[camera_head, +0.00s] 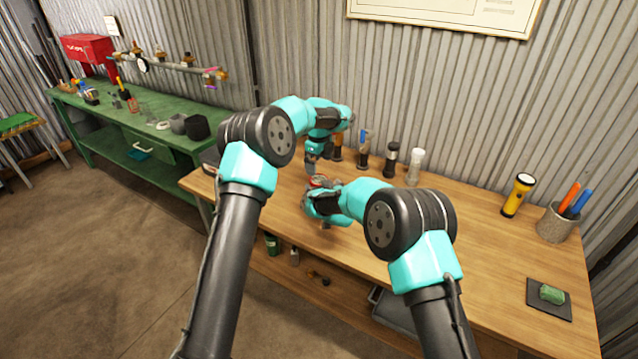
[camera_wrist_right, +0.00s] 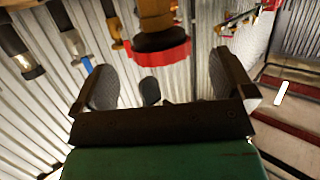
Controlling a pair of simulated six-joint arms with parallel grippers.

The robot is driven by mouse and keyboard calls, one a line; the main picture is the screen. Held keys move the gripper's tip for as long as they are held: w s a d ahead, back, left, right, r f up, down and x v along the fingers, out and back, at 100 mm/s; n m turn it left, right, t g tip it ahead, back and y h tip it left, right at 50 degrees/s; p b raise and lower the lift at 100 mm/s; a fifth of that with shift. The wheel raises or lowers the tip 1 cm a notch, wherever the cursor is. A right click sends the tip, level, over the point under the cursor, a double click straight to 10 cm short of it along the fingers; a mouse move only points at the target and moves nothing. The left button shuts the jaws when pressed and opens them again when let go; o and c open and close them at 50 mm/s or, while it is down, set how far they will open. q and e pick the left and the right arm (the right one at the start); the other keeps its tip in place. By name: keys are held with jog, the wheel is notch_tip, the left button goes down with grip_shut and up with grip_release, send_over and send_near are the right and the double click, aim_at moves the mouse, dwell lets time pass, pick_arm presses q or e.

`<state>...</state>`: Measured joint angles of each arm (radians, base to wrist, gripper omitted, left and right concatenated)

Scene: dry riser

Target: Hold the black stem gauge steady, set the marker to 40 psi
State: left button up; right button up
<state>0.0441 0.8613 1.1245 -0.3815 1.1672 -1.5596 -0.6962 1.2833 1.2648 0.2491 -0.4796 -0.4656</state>
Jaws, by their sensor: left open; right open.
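A gauge-like piece with a red rim (camera_head: 318,181) is near the middle left of the wooden bench, between my two grippers. In the right wrist view its red ring (camera_wrist_right: 160,54) surrounds a black part, with a brass-coloured part beside it. I cannot read a scale or marker. My left gripper (camera_head: 311,167) is open, just behind the red rim; whether it touches is unclear. My right gripper (camera_head: 312,196) is open in front of it; its fingers (camera_wrist_right: 162,86) are apart, with the red ring beyond them. A small dark rounded piece (camera_wrist_right: 150,91) shows between these fingers; I cannot tell what it is.
A blue-topped item (camera_head: 363,148), a black cylinder (camera_head: 391,158) and a clear, white-topped cylinder (camera_head: 415,166) stand along the wall. A yellow flashlight (camera_head: 518,194), a pen cup (camera_head: 556,222) and a dark mat (camera_head: 535,302) are at right. The bench's right middle is clear.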

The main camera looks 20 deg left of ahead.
aim_at(319, 182)
jog(key=shift+x, duration=2.9)
jog(key=c, duration=1.2)
